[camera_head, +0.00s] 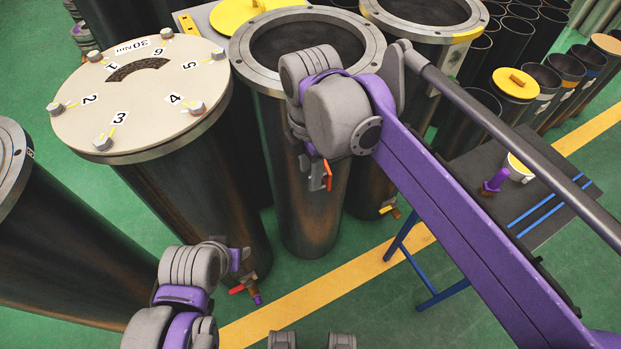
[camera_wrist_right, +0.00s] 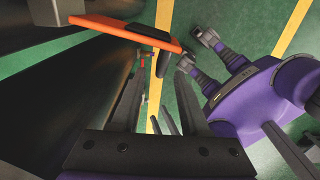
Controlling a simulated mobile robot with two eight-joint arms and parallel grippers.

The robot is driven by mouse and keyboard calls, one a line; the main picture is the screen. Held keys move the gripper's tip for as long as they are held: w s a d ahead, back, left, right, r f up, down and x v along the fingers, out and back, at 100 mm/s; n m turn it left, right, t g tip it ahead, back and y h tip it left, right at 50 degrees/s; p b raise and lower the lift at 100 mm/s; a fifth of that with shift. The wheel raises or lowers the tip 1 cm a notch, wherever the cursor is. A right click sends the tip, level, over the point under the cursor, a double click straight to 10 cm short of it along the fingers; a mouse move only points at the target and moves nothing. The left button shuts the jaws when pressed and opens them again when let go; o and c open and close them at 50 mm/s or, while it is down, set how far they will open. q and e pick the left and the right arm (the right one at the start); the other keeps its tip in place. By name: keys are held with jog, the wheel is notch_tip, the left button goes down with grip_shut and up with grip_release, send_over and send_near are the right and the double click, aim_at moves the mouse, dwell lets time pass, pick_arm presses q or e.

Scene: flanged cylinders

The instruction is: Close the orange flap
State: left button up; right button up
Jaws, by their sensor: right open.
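The orange flap (camera_head: 327,176) shows as a narrow upright piece in front of the middle cylinder (camera_head: 283,200), just below my right wrist. In the right wrist view the flap (camera_wrist_right: 122,29) is a flat orange plate with a dark edge, near the top, beyond the fingers. My right gripper (camera_wrist_right: 160,85) is open, with nothing between its fingers. In the head view my right gripper (camera_head: 312,163) is mostly hidden under its wrist, close to the flap; touching cannot be told. My left gripper (camera_head: 238,259) is mostly hidden behind its wrist at lower left.
A cylinder with a numbered lid (camera_head: 140,95) stands at left, with a red-handled valve (camera_head: 246,288) low down. More dark cylinders stand behind. A dark table (camera_head: 545,195) at right bears a cup (camera_head: 520,168) and a purple-handled item (camera_head: 495,181). Green floor (camera_head: 370,305) is open in front.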

jog(key=shift+f, duration=1.85)
grip_shut()
jog(key=shift+r, duration=0.1)
